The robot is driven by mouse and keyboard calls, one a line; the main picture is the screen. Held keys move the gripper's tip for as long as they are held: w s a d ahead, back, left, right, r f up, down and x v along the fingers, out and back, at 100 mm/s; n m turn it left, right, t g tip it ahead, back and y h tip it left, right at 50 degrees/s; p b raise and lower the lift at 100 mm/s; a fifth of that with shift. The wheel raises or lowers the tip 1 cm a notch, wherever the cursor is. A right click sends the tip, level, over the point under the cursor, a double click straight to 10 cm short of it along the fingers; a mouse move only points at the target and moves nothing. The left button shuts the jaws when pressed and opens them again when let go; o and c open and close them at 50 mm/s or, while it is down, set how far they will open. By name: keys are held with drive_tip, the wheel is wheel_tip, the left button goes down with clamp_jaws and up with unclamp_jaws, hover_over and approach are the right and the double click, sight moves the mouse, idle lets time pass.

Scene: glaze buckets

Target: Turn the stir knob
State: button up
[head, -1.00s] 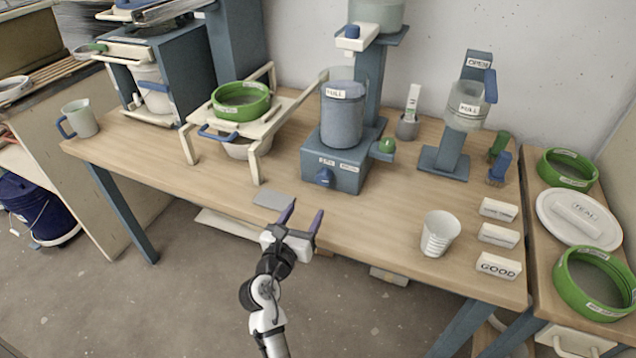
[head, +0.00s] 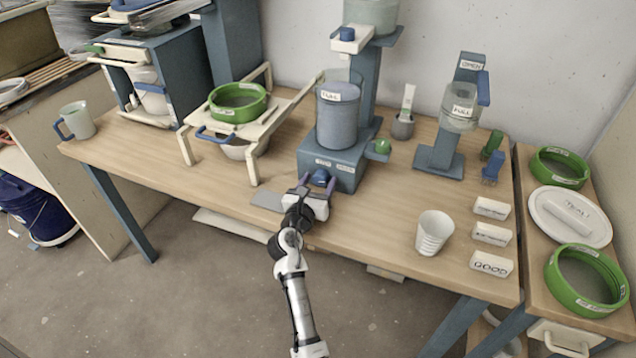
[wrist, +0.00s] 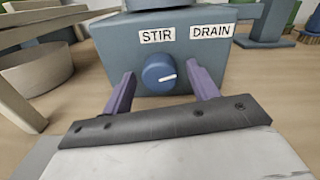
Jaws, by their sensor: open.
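The stir knob (wrist: 160,74) is a round blue knob with a white pointer mark, on the front of a blue-grey base box (head: 343,176). In the wrist view the mark points to the right. A STIR label (wrist: 157,36) sits above the knob and a DRAIN label (wrist: 212,31) to its right. The knob also shows in the head view (head: 320,177). My gripper (head: 319,183) is open in front of the box. Its purple fingers (wrist: 162,88) stand one on each side of the knob, with gaps visible; whether the fingertips reach past its face is unclear.
A white cup (head: 434,233) stands to the right, near several white label blocks (head: 491,235). A grey plate (head: 266,200) lies left of my gripper.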

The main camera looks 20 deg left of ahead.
drive_tip(key=c, duration=1)
drive_tip(key=shift+m+b, duration=0.85)
drive_tip(key=shift+m, duration=2.05)
drive_tip(key=o, duration=1)
drive_tip(key=shift+s, duration=0.1)
